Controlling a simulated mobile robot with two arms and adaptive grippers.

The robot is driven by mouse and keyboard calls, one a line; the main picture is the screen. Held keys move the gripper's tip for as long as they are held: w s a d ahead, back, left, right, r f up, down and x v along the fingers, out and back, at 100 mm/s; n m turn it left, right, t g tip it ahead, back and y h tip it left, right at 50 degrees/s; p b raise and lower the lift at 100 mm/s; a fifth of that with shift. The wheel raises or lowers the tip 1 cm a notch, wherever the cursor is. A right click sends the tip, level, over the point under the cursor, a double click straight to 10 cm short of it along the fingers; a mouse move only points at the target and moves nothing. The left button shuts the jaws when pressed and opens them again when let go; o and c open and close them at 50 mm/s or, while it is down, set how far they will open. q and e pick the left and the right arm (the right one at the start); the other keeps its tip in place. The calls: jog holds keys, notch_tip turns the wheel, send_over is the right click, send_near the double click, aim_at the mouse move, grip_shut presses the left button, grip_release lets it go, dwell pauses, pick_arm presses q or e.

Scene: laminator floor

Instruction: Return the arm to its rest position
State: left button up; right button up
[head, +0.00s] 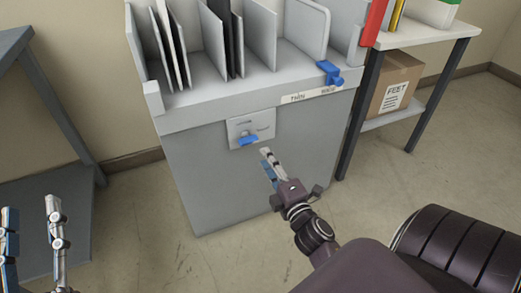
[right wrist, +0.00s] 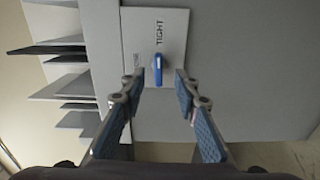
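My right gripper (head: 268,168) is in front of the grey cabinet (head: 190,165), just below a plate with a blue lever (head: 248,139). In the right wrist view my right gripper (right wrist: 158,92) is open, with its two fingers apart and nothing between them. The blue lever (right wrist: 157,68) shows beyond the fingertips on a plate marked "TIGHT"; I see no clear contact. My left gripper (head: 32,215) is at the lower left edge, with its fingers apart and nothing visible between them.
Upright dividers and boards (head: 235,40) stand on the cabinet top. A blue clamp-like part (head: 329,73) sits at its right corner. A shelf (head: 430,40) with a cardboard box (head: 393,85) stands at right, a grey table (head: 45,110) at left. Floor (head: 150,230) in front is clear.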

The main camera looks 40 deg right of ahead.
jog(key=shift+v, duration=0.85)
